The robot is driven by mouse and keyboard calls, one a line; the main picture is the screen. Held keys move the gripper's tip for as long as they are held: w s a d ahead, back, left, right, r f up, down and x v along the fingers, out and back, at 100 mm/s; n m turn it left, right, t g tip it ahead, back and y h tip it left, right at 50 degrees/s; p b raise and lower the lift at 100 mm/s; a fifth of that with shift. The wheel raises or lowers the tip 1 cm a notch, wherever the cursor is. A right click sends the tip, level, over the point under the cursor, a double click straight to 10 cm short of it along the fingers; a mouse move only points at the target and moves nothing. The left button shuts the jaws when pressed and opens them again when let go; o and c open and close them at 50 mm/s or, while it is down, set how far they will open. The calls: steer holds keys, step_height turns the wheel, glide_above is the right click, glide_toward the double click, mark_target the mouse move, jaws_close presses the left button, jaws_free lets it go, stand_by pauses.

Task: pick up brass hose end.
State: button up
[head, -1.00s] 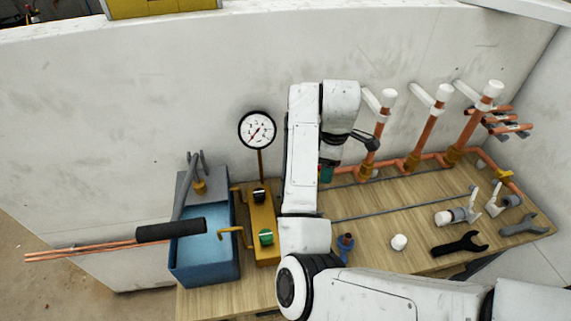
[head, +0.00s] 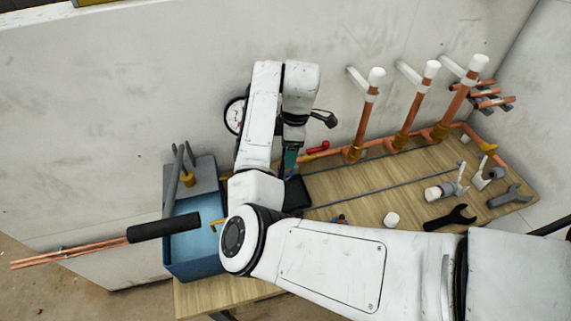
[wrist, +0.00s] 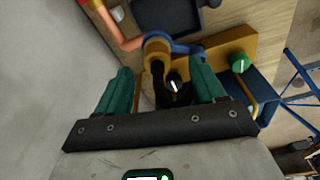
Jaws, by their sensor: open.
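In the wrist view, my gripper (wrist: 163,76) is open, its two green fingers apart. A rounded brass-coloured fitting (wrist: 157,44) lies just beyond the fingertips, with a dark curved hose-like piece (wrist: 158,78) below it, in the gap between the fingers. This looks like the brass hose end, but I cannot tell for sure. Nothing is held. In the head view, my gripper (head: 290,160) points down near the wall, over the back of the bench, and my arm hides the fitting.
A brass manifold with a green knob (wrist: 239,62) is right of the fingers. A copper pipe (wrist: 118,28) and dark tray (wrist: 168,14) are beyond. A blue tank (head: 193,240) stands left, a pressure gauge (head: 233,115) is partly hidden, and copper risers (head: 408,112) stand right.

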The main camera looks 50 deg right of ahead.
steer(key=f+b, duration=0.2)
steer(key=b, duration=0.1)
steer(key=shift+w+f, duration=0.35)
steer(key=shift+f, duration=0.05)
steer(key=shift+a+f+b, duration=0.15)
steer(key=shift+f+b, duration=0.75)
steer(key=shift+b, duration=0.3)
steer(key=shift+c, duration=0.3)
steer(key=c, duration=0.9)
steer(key=shift+o, duration=0.2)
steer(key=shift+r, duration=0.2)
